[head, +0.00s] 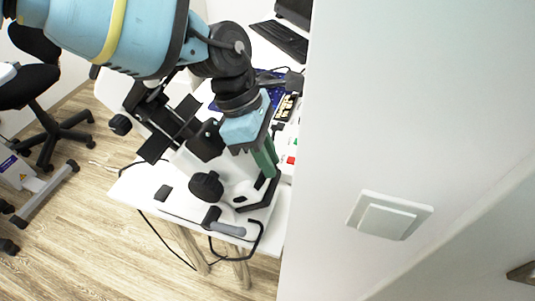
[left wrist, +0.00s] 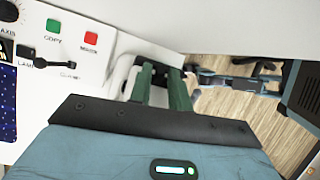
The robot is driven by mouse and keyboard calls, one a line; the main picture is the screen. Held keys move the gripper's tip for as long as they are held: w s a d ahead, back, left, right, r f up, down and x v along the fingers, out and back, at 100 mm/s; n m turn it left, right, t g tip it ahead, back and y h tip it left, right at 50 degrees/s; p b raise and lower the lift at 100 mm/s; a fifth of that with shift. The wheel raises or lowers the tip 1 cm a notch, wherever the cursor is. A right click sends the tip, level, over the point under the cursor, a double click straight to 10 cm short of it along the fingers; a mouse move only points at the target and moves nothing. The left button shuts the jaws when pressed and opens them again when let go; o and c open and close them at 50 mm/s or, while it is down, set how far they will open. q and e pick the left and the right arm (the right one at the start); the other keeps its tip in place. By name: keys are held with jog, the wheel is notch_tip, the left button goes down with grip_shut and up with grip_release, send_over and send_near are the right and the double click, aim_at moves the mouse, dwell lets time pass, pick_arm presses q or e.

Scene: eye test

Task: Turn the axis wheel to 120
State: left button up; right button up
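The axis wheel (left wrist: 8,14) is a dark dial at the top left corner of the left wrist view, partly cut off, above the label "AXIS" on a white panel (left wrist: 75,62). Its setting cannot be read. My left gripper (left wrist: 160,78) has two green fingers apart, with nothing seen held between them. It is to the right of the wheel, past the green and red buttons. In the head view, the left gripper (head: 266,160) is low beside a white microscope-like device; the wheel cannot be made out there. My right gripper is not seen.
A green button (left wrist: 54,26), a red button (left wrist: 91,38) and a dark lever (left wrist: 27,51) sit near the wheel. A black knob (head: 207,187) sticks out from the device on the white table (head: 140,190). A wall (head: 400,100) closes off the right.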

pick_arm(q)
grip_shut()
jog(key=shift+w+d+r+n+p, duration=0.15)
jog(key=shift+w+n+p, duration=0.2)
jog(key=shift+p, duration=0.55)
jog(key=shift+w+n+g+p, duration=0.2)
jog(key=shift+n+g+p, duration=0.1)
jog(key=shift+n+p, duration=0.1)
jog(key=shift+w+f, duration=0.1)
jog(key=shift+f, duration=0.1)
jog(key=shift+o, duration=1.3)
grip_release()
jog(key=shift+o, duration=0.4)
